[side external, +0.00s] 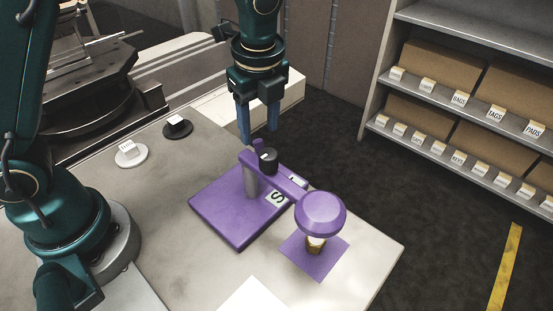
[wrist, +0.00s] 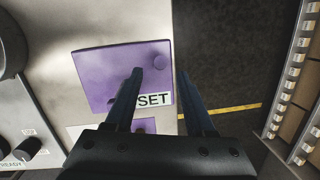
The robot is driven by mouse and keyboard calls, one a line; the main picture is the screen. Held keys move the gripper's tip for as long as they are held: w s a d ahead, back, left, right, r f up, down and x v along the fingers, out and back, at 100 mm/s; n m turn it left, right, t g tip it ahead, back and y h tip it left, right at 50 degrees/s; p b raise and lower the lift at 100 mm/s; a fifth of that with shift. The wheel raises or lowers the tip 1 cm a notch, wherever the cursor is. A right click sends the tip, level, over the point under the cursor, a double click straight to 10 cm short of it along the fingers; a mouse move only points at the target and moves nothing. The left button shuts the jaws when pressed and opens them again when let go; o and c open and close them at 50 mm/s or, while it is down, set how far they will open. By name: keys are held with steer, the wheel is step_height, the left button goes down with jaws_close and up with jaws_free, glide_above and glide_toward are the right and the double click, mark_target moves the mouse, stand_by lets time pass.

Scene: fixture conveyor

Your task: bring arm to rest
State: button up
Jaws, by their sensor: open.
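My gripper (side external: 258,128) points down with its two blue fingers apart and nothing between them. It hangs just above and behind the post of a purple fixture, seemingly clear of it. The fixture has a flat purple base plate (side external: 228,212), a grey post, a black cap (side external: 268,160) and a purple arm ending in a round purple head (side external: 320,211). The head stands over a brass-coloured piece (side external: 315,246) on a small purple pad (side external: 328,262). In the wrist view my gripper (wrist: 160,75) shows open fingers near a purple plate (wrist: 100,72) with a SET label.
A white disc (side external: 131,157) and a black disc (side external: 178,130) with small tags sit on the grey table. Shelves with labelled bins (side external: 440,70) stand at the right. A dark knob (wrist: 27,147) by a READY label shows in the wrist view. Dark floor lies beyond the table edge.

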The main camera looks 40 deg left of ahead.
steer(key=s+a+r+n+t, duration=0.2)
steer(key=s+r, duration=0.1)
steer(key=r, duration=0.2)
steer(key=s+a+r+n+t, duration=0.1)
steer(key=s+a+r+n, duration=0.1)
steer(key=r+n, duration=0.15)
steer(key=s+f+n+t+h, duration=0.1)
steer(key=s+f+n, duration=0.1)
steer(key=s+n, duration=0.8)
steer(key=n, duration=0.4)
steer(key=shift+t, duration=0.3)
